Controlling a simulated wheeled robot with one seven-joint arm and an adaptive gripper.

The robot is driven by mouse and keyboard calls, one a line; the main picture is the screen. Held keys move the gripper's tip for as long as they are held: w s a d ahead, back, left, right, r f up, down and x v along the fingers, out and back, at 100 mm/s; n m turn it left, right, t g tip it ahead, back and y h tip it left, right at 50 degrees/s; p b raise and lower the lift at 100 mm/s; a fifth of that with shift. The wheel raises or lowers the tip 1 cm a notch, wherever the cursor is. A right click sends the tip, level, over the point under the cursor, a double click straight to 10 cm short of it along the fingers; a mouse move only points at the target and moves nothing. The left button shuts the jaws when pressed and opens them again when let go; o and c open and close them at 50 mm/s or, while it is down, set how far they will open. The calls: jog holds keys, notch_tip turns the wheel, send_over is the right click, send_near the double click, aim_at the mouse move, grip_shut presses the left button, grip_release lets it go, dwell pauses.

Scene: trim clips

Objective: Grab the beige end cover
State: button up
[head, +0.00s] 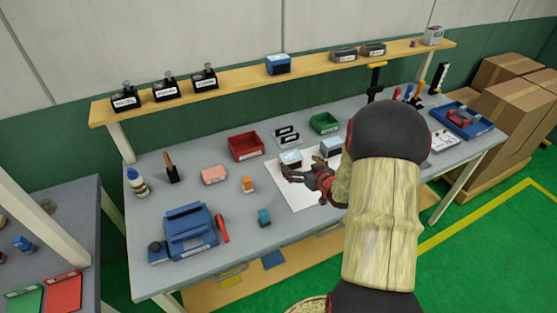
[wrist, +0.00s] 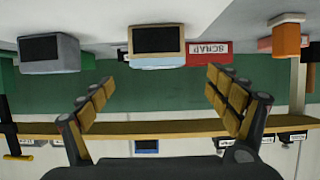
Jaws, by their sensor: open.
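My gripper (head: 306,178) is over the white mat on the bench, open and empty. In the upside-down wrist view its fingers (wrist: 160,80) are wide apart. A box with a dark face and a thin tan-beige rim (wrist: 158,42) lies ahead, between the finger lines and apart from them. This seems to be the light-topped box (head: 290,158) on the mat, just beyond my gripper. The beige rim may be the end cover; I cannot tell for sure. A second, grey box with a dark face (wrist: 48,53) stands beside it; it also shows in the head view (head: 331,147).
A red bin (head: 246,146) marked SCRAP stands behind the box, with a green bin (head: 324,123) farther right. Small card holders (head: 287,136) stand behind the mat (head: 297,195). An orange item (head: 248,184) and pink block (head: 214,174) sit left. A shelf (head: 240,78) spans the back.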

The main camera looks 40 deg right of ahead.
aim_at(292, 157)
jog(key=b+x, duration=0.1)
jog(key=x, duration=0.2)
jog(key=b+x, duration=0.1)
jog(key=x, duration=0.3)
jog(key=shift+d, duration=0.25)
jog(key=shift+c, duration=0.2)
jog(key=c, duration=1.3)
